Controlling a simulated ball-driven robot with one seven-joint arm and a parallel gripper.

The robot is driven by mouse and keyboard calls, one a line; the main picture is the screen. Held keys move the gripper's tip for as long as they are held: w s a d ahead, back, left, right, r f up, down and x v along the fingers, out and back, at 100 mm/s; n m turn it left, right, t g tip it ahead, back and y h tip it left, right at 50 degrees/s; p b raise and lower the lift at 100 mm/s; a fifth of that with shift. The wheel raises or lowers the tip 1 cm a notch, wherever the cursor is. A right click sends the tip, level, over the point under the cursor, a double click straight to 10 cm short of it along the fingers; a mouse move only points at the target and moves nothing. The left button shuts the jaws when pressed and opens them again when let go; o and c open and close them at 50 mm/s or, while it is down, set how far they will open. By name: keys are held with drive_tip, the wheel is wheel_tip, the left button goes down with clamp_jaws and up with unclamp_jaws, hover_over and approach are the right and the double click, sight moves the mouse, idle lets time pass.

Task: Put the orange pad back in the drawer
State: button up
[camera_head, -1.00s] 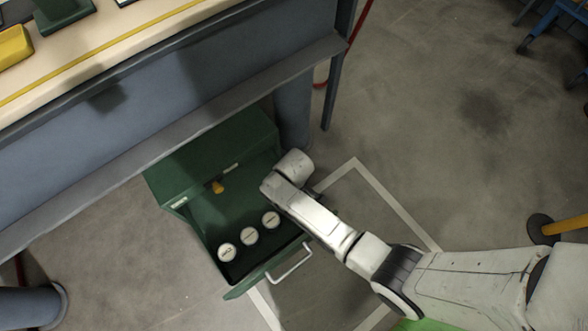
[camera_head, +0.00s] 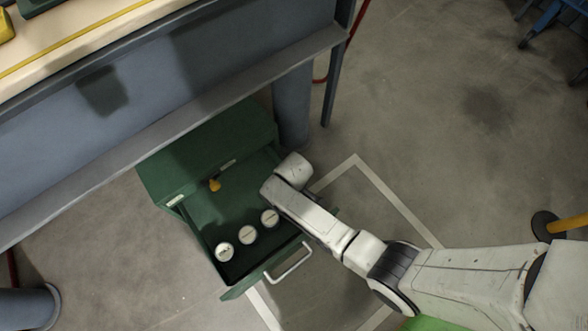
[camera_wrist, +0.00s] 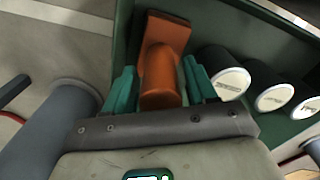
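The orange pad (camera_wrist: 160,75) shows in the wrist view, with a wider far end and a rounded near end. My gripper (camera_wrist: 161,86) has its teal fingers on either side of the pad's near part, seemingly against it. The head view hides the gripper behind my own arm, at the right side of the open drawer. The green drawer (camera_head: 240,283) is pulled out from its cabinet (camera_head: 215,145), with its handle (camera_head: 290,264) at the front. In the wrist view the pad appears over or inside the drawer area; its exact height is unclear.
Three white-topped cans (camera_head: 247,235) stand in a row in the drawer's front part; they also show right of the pad in the wrist view (camera_wrist: 275,97). A small yellow-orange thing (camera_head: 214,185) lies farther back. A bench leg (camera_head: 292,110) stands close beside the cabinet.

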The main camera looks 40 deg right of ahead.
drive_tip(key=shift+o, duration=0.6)
drive_tip(key=shift+r, duration=0.1)
wheel_tip(320, 180, up, 12)
drive_tip(key=p, duration=0.6)
drive_tip(key=shift+r+p, duration=0.1)
drive_tip(key=shift+p, duration=0.2)
drive_tip(key=shift+d, duration=0.1)
drive_tip(key=s+d+r+m, duration=0.3)
drive_tip(key=s+r, duration=0.5)
drive_tip(key=s+d+r+m+t, duration=0.1)
drive_tip(key=s+d+r, duration=0.3)
drive_tip(key=s+r, duration=0.4)
drive_tip(key=shift+s+d+r+m, duration=0.25)
drive_tip(key=shift+d+m, duration=0.05)
drive_tip(key=shift+m, duration=0.6)
